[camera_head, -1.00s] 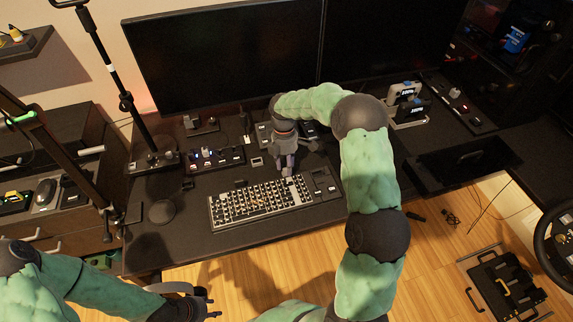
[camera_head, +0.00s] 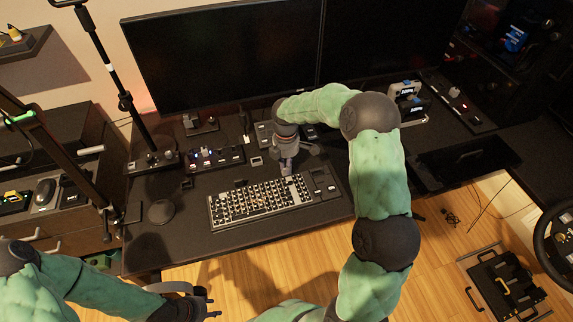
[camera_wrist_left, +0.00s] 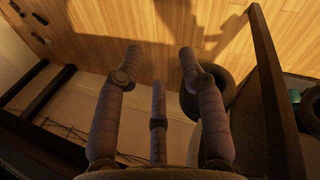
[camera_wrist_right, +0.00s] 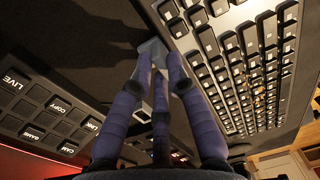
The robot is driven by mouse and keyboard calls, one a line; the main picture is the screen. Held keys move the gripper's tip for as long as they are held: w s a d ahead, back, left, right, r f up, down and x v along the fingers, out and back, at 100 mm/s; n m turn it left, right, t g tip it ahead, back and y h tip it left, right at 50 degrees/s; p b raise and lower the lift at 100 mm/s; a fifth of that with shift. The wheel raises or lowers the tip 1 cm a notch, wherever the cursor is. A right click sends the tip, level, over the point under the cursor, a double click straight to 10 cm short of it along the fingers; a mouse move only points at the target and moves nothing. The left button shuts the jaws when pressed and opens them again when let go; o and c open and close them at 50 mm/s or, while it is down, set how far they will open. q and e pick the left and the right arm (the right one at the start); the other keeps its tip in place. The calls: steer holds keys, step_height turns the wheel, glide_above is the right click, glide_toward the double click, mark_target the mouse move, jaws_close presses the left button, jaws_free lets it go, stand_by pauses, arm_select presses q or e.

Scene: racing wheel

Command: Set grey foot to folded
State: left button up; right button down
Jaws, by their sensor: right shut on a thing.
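A small light-grey piece, which looks like the grey foot (camera_wrist_right: 151,47), is at the keyboard's back edge. My right gripper (camera_head: 286,172) is at that back edge, fingers pointing down. In the right wrist view its fingertips (camera_wrist_right: 160,60) are closed together on the grey piece and partly hide it. Whether the foot is out or folded cannot be told. My left gripper (camera_head: 207,302) is open and empty, over the floor in front of the desk.
Two large monitors (camera_head: 225,55) stand behind the keyboard. A button pad (camera_wrist_right: 45,115) lies close behind my right gripper. A small control panel (camera_head: 215,158) and a round dark puck (camera_head: 161,212) are to the left. Bare desk lies left of the keyboard.

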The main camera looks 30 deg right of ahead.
steer(key=c, duration=1.2)
jaws_free()
steer(key=shift+r, duration=0.1)
step_height(320, 180, up, 12)
steer(key=shift+w, duration=0.35)
steer(key=shift+s, duration=0.1)
